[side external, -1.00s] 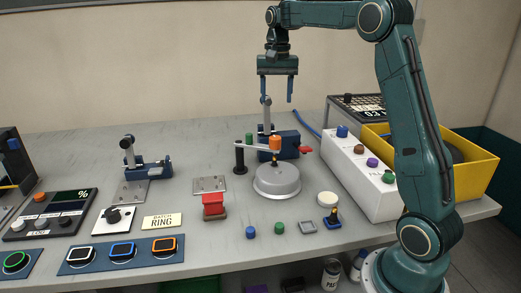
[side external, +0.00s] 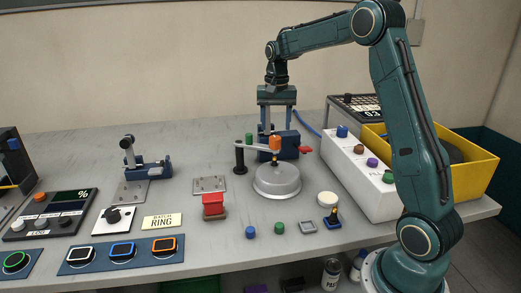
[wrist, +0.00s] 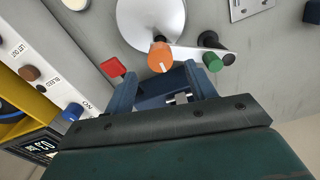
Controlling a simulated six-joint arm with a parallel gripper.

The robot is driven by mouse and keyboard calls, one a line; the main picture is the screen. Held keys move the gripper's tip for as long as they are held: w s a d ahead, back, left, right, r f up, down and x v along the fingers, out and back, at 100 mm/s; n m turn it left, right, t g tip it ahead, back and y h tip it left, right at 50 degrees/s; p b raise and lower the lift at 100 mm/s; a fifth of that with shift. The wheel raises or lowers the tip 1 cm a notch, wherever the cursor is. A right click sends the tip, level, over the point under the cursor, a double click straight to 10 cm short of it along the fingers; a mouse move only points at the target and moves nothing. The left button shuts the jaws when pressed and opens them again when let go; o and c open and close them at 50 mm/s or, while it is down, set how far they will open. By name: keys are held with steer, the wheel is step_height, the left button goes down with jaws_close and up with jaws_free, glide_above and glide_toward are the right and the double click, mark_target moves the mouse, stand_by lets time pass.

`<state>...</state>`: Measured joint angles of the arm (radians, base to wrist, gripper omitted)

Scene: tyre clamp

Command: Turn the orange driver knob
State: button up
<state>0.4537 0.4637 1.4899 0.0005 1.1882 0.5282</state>
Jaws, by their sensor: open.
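The orange driver knob (side external: 275,143) stands upright on a thin shaft above the round grey disc (side external: 277,183), at the end of a light swing arm (side external: 254,147). In the wrist view the knob (wrist: 160,57) has a white mark on its face and lies just beyond the fingertips, between their lines. My gripper (side external: 278,127) points down, open and empty, above and slightly behind the knob. Its two fingers also show in the wrist view (wrist: 160,75), with the knob apart from both. The fingertips partly overlap the blue clamp body in the side view.
The blue clamp body (side external: 288,150) with a red lever (side external: 306,150) stands right behind the knob. A green knob (side external: 249,138) and a black post (side external: 240,160) are to its left. A white button box (side external: 365,190) and yellow bin (side external: 480,175) stand right.

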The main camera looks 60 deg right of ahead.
mark_target(275, 138)
steer(key=shift+f, duration=2.6)
steer(key=c, duration=1)
